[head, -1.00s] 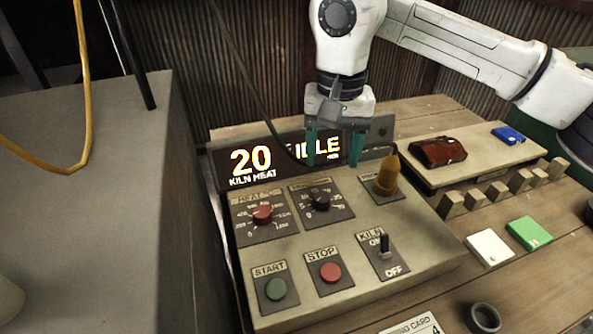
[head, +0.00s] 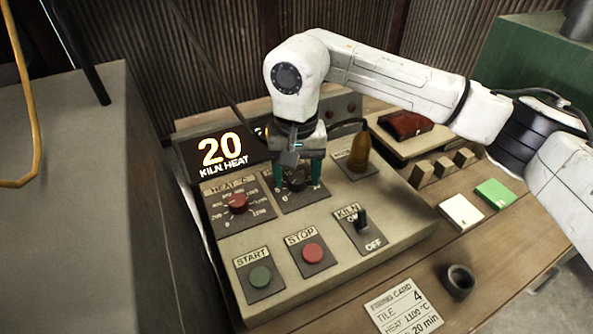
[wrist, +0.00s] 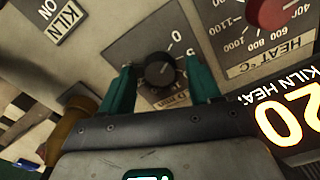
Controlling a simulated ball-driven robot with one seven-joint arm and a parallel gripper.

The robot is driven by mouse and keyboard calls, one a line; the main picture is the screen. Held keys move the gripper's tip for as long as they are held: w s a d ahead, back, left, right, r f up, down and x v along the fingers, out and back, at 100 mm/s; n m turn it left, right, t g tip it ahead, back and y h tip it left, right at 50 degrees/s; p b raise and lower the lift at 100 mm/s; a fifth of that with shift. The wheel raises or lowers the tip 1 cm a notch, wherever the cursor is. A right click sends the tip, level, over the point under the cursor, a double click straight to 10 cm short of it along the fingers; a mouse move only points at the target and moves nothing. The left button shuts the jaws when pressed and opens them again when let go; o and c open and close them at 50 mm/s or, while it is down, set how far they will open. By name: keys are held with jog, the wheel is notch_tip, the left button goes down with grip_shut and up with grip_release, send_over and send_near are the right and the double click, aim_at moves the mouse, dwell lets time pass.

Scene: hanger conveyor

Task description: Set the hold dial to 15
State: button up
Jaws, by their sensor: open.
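The hold dial is a small black knob (head: 296,184) on a dark plate with a minute scale, in the upper middle of the control panel. In the wrist view the black knob (wrist: 160,70) lies between the two green fingertips, with gaps on both sides. My gripper (head: 298,183) points down over the dial, open, one finger on each side; it also shows in the wrist view (wrist: 162,82). The scale is partly hidden by the fingers, and I cannot read the setting surely. The display (head: 222,151) reads 20 KILN HEAT; its right part is behind my gripper.
A red heat dial (head: 238,203) sits close left of the hold dial. An orange-brown knob (head: 359,153) stands up close on the right. A kiln switch (head: 361,219), green start button (head: 260,277) and red stop button (head: 312,253) are nearer. A firing card (head: 404,307) lies in front.

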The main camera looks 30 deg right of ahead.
jog(key=shift+f, duration=0.1)
jog(key=shift+c, duration=0.4)
jog(key=c, duration=1)
jog(key=shift+o, duration=0.2)
jog(key=m+b, duration=0.2)
jog(key=m, duration=0.3)
jog(key=shift+m, duration=0.3)
jog(key=m+b, duration=0.1)
jog(key=m, duration=1.1)
jog(key=shift+m, duration=0.3)
jog(key=m+b, duration=0.1)
jog(key=m, duration=0.4)
jog(key=shift+m, duration=0.4)
